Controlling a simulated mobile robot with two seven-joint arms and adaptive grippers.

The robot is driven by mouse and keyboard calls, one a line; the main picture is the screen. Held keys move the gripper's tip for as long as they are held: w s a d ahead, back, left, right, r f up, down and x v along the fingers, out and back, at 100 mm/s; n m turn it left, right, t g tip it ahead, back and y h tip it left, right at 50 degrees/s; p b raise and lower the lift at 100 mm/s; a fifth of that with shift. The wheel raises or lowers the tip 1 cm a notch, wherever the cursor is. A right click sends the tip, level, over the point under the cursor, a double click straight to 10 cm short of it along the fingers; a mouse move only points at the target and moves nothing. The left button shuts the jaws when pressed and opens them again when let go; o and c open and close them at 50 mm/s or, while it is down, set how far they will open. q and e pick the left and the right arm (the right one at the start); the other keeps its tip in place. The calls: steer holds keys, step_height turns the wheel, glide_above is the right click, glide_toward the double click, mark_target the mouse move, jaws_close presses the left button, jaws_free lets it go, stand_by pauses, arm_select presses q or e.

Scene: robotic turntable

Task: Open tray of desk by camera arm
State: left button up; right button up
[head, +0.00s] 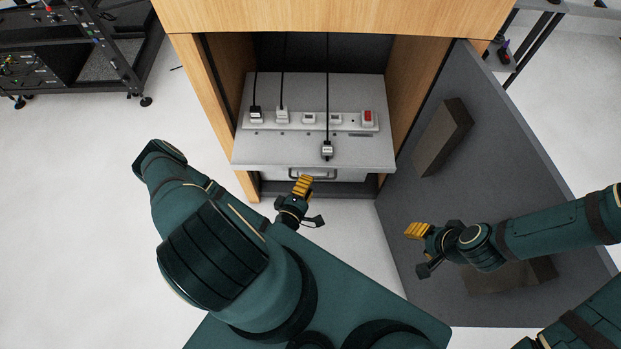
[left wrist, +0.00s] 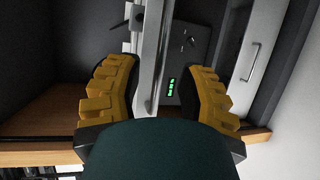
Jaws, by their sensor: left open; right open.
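The desk (head: 320,15) is a wooden cabinet with an open front. Its light grey tray (head: 280,150) carries a white power strip (head: 300,121) with a red switch and plugged-in cables. My left gripper (head: 303,185) is open just in front of the tray's front edge. In the left wrist view, the yellow fingers (left wrist: 157,95) lie on either side of a pale metal bar, seemingly the tray's edge (left wrist: 153,60); contact cannot be told. My right gripper (head: 417,230) is open and empty in front of the open door, to the right of the tray.
A drawer with a bar handle (head: 313,174) sits below the tray; the handle also shows in the left wrist view (left wrist: 251,62). A dark grey door (head: 490,150) stands open at right. A black equipment rack (head: 85,60) stands back left. The floor at left is clear.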

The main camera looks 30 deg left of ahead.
arm_select(q)
steer(key=v, duration=0.8)
steer(key=shift+s, duration=0.35)
steer(key=w+d+m+g+h, duration=0.6)
steer(key=w+m+g+h, duration=0.15)
steer(key=m, duration=0.55)
steer(key=d+r+m+g+y, duration=0.1)
steer(key=d+r+m+g, duration=0.5)
steer(key=r, duration=0.3)
steer(key=shift+s+d+r, duration=0.15)
steer(key=shift+d+r, duration=0.2)
